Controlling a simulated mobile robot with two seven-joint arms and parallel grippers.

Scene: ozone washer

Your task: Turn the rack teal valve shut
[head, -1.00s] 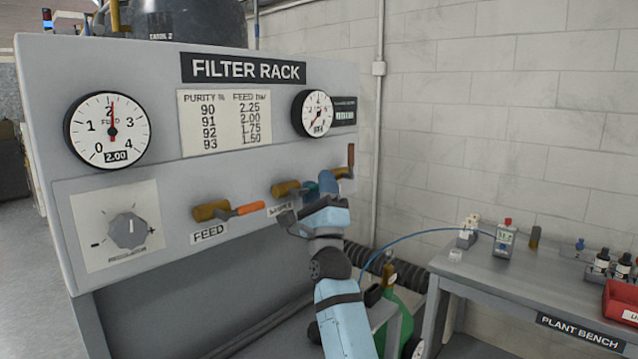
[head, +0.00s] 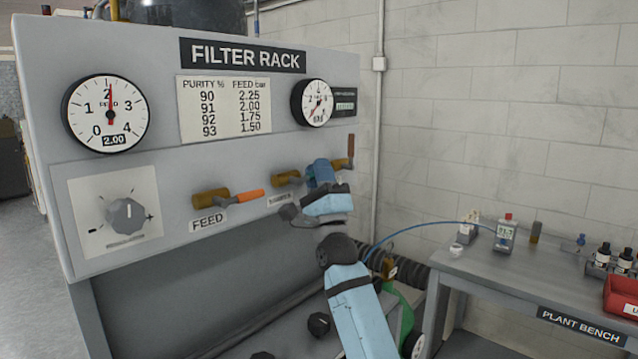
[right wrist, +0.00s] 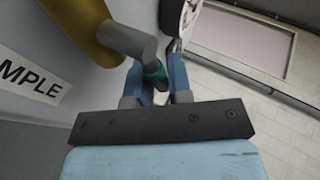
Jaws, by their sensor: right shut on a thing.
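The teal valve handle (right wrist: 154,73) shows in the right wrist view, on a grey stem beside the brass valve body (right wrist: 88,28) above the SAMPLE label. In the head view this brass valve body (head: 287,178) sits on the rack's sloped front, right of the FEED valve. My right gripper (head: 320,170) is at this valve and hides most of the handle there. In the right wrist view my right gripper (right wrist: 163,80) is shut on the teal handle, its two blue fingers on either side. My left gripper is out of view.
The FEED valve (head: 228,197) with its orange handle is close left of my right gripper. A valve with an upright brown handle (head: 351,149) stands close right. The feed gauge (head: 106,113) reads about 2.00. The plant bench (head: 480,273) stands at the right.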

